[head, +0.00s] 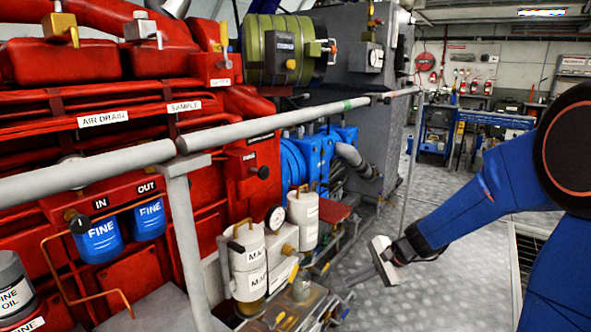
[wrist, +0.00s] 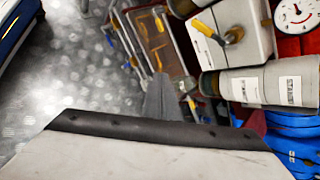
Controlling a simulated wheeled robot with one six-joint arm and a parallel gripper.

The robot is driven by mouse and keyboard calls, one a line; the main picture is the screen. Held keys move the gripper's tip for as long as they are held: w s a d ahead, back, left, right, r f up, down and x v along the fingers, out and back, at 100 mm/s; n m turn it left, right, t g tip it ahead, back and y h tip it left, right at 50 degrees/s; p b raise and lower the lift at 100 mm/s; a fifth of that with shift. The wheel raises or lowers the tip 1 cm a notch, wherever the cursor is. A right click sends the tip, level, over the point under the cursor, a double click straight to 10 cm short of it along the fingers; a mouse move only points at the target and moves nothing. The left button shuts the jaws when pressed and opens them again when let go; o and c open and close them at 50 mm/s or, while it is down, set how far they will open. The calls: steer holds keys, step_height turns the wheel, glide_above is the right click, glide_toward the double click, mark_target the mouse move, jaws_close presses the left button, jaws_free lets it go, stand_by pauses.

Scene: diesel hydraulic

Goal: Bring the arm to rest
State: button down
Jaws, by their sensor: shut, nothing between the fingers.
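My gripper (head: 352,277) hangs at the end of my blue arm, in the lower middle of the head view. It is shut and empty, with its fingers pointing left toward the engine side. In the wrist view the shut fingers (wrist: 163,98) show as a dark grey wedge above the pale gripper body. The gripper is in front of the tray of tools (head: 285,308) and to the right of the white canisters. It seems to touch nothing, though the gap to the tray is hard to judge.
A grey handrail (head: 270,120) runs in front of the red engine (head: 120,100). White canisters (head: 248,262) and a round gauge (head: 275,218) stand beyond it. Open metal floor (head: 440,290) lies right of the gripper. A blue cart (head: 485,120) stands at the back.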

steer(key=s+d+r+n+h, duration=0.2)
steer(key=s+d+r+n, duration=0.1)
steer(key=s, duration=0.7)
steer(key=s+d+r+n+t+h, duration=0.1)
steer(key=s+d+r+n+h, duration=0.2)
steer(key=s, duration=0.7)
steer(key=s+d+r+n+h, duration=0.2)
steer(key=s+d+r+n, duration=0.3)
steer(key=s, duration=0.4)
steer(key=shift+s+d+r+n+t+h, duration=0.3)
steer(key=shift+s+r+n, duration=0.15)
steer(key=shift+n, duration=0.55)
